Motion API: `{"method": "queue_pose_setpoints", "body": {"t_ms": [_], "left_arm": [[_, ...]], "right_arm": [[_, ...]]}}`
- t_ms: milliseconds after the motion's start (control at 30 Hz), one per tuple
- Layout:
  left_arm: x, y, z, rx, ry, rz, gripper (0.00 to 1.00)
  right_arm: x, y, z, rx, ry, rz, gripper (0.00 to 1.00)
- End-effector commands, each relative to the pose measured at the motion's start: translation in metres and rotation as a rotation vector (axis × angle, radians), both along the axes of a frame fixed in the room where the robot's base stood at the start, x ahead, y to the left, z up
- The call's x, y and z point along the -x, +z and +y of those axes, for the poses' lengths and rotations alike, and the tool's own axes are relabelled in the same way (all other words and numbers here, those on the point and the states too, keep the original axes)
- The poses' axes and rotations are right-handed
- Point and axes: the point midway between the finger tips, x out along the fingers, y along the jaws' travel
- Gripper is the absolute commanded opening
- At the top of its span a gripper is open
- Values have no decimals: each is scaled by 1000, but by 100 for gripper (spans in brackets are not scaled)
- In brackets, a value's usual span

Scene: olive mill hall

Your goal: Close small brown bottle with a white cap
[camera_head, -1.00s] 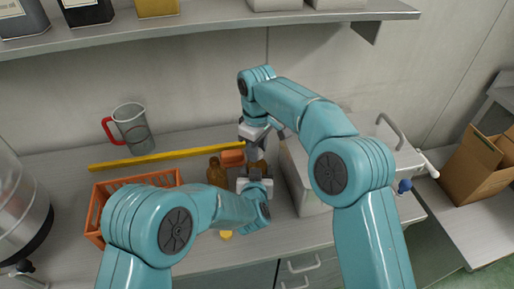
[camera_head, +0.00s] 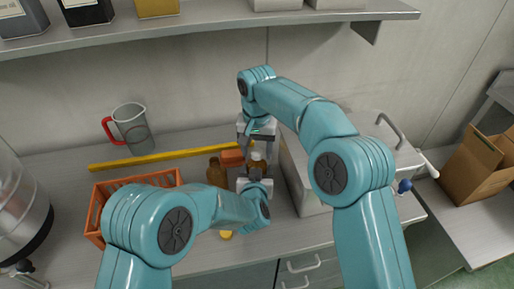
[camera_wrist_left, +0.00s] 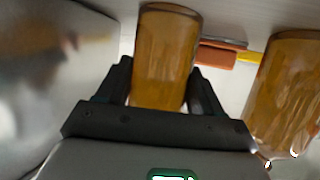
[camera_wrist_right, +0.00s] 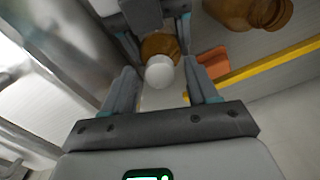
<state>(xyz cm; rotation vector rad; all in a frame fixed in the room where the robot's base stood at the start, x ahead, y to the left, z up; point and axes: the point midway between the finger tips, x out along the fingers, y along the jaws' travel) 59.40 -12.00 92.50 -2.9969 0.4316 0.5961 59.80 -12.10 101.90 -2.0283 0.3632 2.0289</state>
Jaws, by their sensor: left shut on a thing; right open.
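The small brown bottle (camera_head: 257,168) stands upright on the bench, with a white cap (camera_head: 256,156) on its top. In the left wrist view the brown bottle (camera_wrist_left: 165,58) sits between the fingers of my left gripper (camera_wrist_left: 163,85), which is shut on its body. My right gripper (camera_head: 258,145) is above the bottle, pointing down. In the right wrist view the white cap (camera_wrist_right: 159,72) shows between and beyond the open fingers of my right gripper (camera_wrist_right: 160,92), apart from them. Whether the cap is fully tight cannot be told.
A second brown bottle (camera_head: 217,172), open-necked, stands just left. An orange block (camera_head: 232,158) and a yellow bar (camera_head: 165,158) lie behind. An orange crate (camera_head: 135,181) is at left, with a jug (camera_head: 132,130) behind it. A grey machine (camera_head: 297,178) stands close on the right.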

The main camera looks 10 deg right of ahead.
Motion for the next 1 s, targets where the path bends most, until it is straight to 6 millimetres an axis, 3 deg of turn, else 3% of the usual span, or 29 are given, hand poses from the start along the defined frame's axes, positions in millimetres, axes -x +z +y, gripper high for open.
{"method": "queue_pose_setpoints", "body": {"t_ms": [333,733,867,1000], "left_arm": [[0,0,0,0,0,0,0],[0,0,0,0,0,0,0],[0,0,0,0,0,0,0],[0,0,0,0,0,0,0]], "right_arm": [[-1,41,0,0,0,-2,58],[0,44,0,-1,16,-1,56],[2,45,-1,2,149,9,56],[4,51,-4,2,438,21,56]]}}
